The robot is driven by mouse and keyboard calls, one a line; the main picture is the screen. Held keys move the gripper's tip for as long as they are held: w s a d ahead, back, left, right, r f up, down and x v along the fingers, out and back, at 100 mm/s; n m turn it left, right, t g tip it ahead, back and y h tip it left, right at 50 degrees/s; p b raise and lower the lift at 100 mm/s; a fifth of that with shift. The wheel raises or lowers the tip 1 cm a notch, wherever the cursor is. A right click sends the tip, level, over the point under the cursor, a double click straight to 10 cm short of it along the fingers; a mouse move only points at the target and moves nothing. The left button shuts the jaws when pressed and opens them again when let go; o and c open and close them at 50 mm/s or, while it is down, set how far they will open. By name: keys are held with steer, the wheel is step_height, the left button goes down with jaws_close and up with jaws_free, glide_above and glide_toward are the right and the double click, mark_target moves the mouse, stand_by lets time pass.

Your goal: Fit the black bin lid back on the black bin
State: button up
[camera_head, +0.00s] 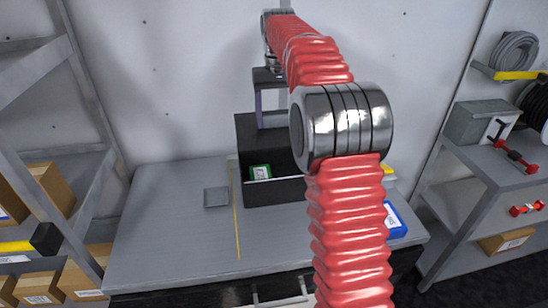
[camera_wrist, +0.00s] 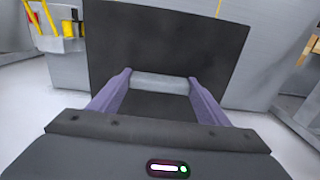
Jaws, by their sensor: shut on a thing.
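The black bin (camera_head: 275,193) stands on the grey workbench, its front wall in view and a green-and-white label (camera_head: 260,172) showing at its front left. My gripper (camera_head: 272,122), with purple fingers, is above the bin's back part. It is shut on the light grey handle of the black bin lid. In the wrist view, the flat dark lid (camera_wrist: 165,40) spreads beyond my gripper (camera_wrist: 160,81). In the head view a dark panel rises behind the bin's front; I cannot tell lid from bin wall there. My arm hides the right side, and any lid-to-rim contact is hidden.
The workbench (camera_head: 165,235) is mostly clear on the left, with a small grey square plate (camera_head: 216,197) and a yellow line (camera_head: 236,215). A blue item (camera_head: 396,222) lies right of my arm. Shelves with boxes (camera_head: 50,187) stand left; another shelf unit (camera_head: 495,165) stands right.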

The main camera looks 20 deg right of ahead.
mark_target(276, 127)
steer(key=shift+a, duration=0.1)
steer(key=shift+f, duration=3.1)
steer(key=shift+f, duration=1.85)
steer(key=shift+f, duration=0.1)
steer(key=o, duration=1.1)
